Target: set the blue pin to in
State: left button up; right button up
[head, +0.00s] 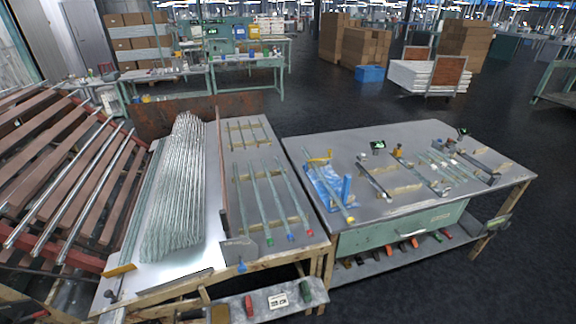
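A small blue piece (241,266), which looks like the blue pin, sits at the front edge of the left table, just below a dark grey plate. It is too small to tell whether it is in or out. Neither of my grippers shows in the head view, and nothing is seen touching the blue piece.
The left table holds a pile of glass tubes (178,190) and several tubes with coloured ends (275,205). The right table (440,135) carries a blue fixture (328,187) with a tube, and other tube stands. A shelf (262,304) lies below the left table. A dark floor gap separates the tables.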

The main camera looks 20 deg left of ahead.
aim_at(242, 269)
jog(key=u, duration=1)
